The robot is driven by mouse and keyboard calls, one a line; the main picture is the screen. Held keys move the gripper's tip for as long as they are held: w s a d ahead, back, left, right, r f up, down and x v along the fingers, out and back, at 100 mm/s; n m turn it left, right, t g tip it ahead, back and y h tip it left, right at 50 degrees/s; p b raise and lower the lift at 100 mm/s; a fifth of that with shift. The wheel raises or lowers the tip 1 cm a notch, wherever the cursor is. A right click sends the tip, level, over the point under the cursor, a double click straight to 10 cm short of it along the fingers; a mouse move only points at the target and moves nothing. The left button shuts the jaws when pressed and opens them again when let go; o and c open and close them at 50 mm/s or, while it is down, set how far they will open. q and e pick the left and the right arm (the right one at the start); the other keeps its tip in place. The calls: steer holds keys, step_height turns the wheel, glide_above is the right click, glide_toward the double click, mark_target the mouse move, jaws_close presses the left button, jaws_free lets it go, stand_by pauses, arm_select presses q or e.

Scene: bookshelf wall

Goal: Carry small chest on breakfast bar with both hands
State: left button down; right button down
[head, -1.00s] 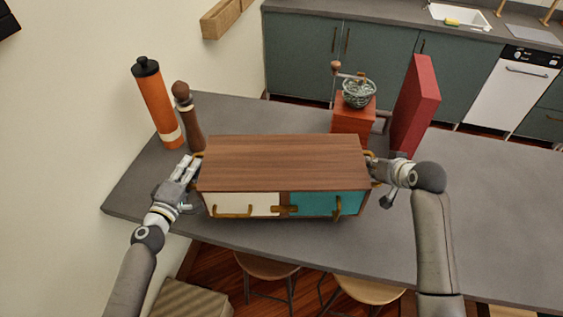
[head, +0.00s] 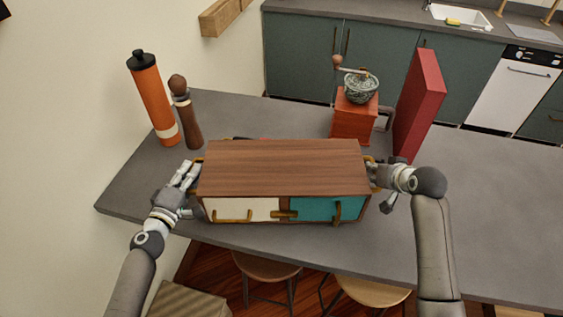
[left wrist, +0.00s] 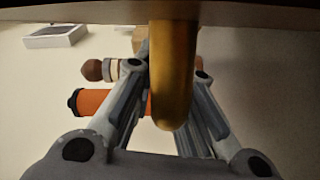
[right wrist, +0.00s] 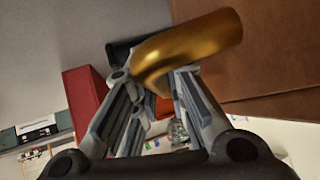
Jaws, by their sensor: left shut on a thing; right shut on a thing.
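The small chest (head: 285,168) has a brown wooden top, a white door and a teal door. It is at the front edge of the grey breakfast bar (head: 480,210) in the head view; I cannot tell whether it touches the bar. My left gripper (head: 190,176) is at its left end, shut on a brass side handle (left wrist: 173,75). My right gripper (head: 376,174) is at its right end, shut on the other brass handle (right wrist: 185,50). The chest looks roughly level between both grippers.
An orange bottle (head: 153,100) and a brown pepper mill (head: 187,115) stand behind the left end. A red grinder (head: 354,118) and a tall red box (head: 416,105) stand behind the right end. Stools (head: 268,268) are below the front edge. The bar's right side is clear.

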arm_select(q)
steer(key=shift+d+f, duration=0.1)
steer(key=shift+f, duration=0.1)
arm_select(e)
steer(key=shift+w+a+f, duration=0.1)
steer(key=shift+f, duration=0.1)
arm_select(q)
steer(key=c, duration=1.9)
jaws_free()
steer(key=shift+f+b, duration=0.25)
steer(key=shift+b, duration=0.05)
arm_select(e)
steer(key=c, duration=1.9)
jaws_free()
steer(key=shift+f, duration=0.25)
arm_select(q)
steer(key=o, duration=0.4)
steer(key=shift+r, duration=0.1)
arm_select(e)
steer(key=o, duration=0.4)
steer(key=shift+r, duration=0.15)
arm_select(q)
steer(key=shift+s, duration=0.1)
arm_select(e)
steer(key=shift+o, duration=0.2)
arm_select(q)
steer(key=v, duration=1.2)
arm_select(e)
steer(key=v, duration=1.2)
